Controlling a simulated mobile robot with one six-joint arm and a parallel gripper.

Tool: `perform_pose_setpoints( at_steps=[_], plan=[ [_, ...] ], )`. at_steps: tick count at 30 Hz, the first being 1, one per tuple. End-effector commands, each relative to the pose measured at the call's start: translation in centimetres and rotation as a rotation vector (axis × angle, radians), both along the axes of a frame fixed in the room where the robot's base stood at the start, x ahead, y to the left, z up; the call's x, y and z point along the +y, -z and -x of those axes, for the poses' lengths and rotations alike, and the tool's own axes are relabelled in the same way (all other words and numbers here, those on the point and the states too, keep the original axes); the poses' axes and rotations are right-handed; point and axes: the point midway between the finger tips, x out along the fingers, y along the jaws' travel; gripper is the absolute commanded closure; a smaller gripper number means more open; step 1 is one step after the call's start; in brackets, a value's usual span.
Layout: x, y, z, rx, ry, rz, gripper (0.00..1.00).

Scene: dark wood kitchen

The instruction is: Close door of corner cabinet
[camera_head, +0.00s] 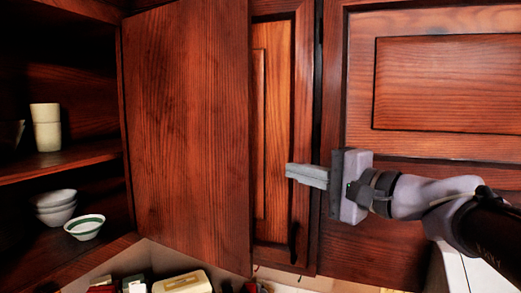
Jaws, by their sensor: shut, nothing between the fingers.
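The corner cabinet (60,165) stands open at the left. Its door (187,130), a plain reddish-brown wood panel, is swung open. The door's left edge meets the side of the cabinet opening, and its right edge stands in front of a neighbouring cabinet front. My gripper (290,172) is right of the door's free edge, pointing left with its grey fingers shut and empty. A gap shows between the fingertips and the door edge in this view; the depth between them is hard to tell.
A narrow closed panel (275,130) with a dark handle (294,243) is behind my gripper. A closed cabinet door (450,85) is at right. Items, including a cream box (183,283), are below.

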Motion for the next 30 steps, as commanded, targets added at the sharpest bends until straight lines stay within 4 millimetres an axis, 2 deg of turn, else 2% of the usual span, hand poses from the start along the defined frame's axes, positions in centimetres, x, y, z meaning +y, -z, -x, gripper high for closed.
perform_pose_setpoints(
  at_steps=[6, 13, 18, 30],
  plan=[
    [3.1, 0.0, -3.2, 0.004, -0.005, 0.001, 1.00],
    [5.4, 0.1, -5.9, 0.004, -0.003, 0.002, 1.00],
    [6.0, 0.2, -6.6, 0.004, -0.002, 0.002, 1.00],
    [6.1, 0.3, -6.5, 0.004, 0.002, 0.003, 1.00]
  ],
)
